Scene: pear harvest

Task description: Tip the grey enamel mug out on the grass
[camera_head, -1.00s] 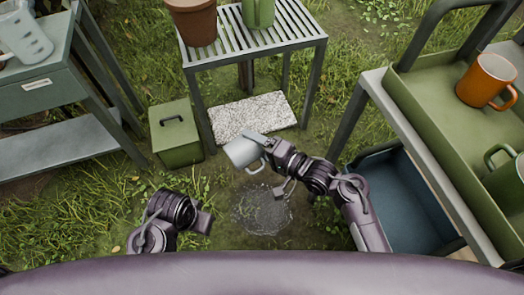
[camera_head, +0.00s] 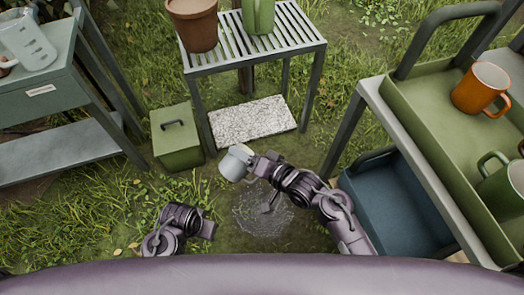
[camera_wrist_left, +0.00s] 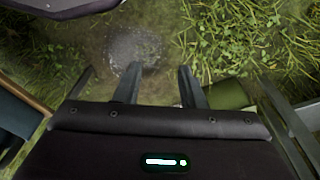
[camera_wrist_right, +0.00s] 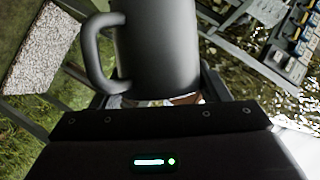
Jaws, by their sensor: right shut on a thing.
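The grey enamel mug (camera_head: 235,167) is held in the air above the grass, left of my right gripper (camera_head: 252,164). My right gripper is shut on it; in the right wrist view the mug (camera_wrist_right: 158,50) stands between the fingers with its handle at the left. The mug's inside is not clear to see. A wet, shiny patch (camera_head: 262,212) lies on the ground below and right of the mug. It also shows in the left wrist view (camera_wrist_left: 135,47). My left gripper (camera_wrist_left: 160,85) is empty, its fingers apart, low over the grass.
A slatted table (camera_head: 270,48) bears a terracotta pot (camera_head: 193,25) and a green jug. A pale slab (camera_head: 250,120) and green box (camera_head: 177,137) lie beyond the mug. At right, a green tray (camera_head: 425,125) holds orange and green mugs above a blue crate (camera_head: 395,205).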

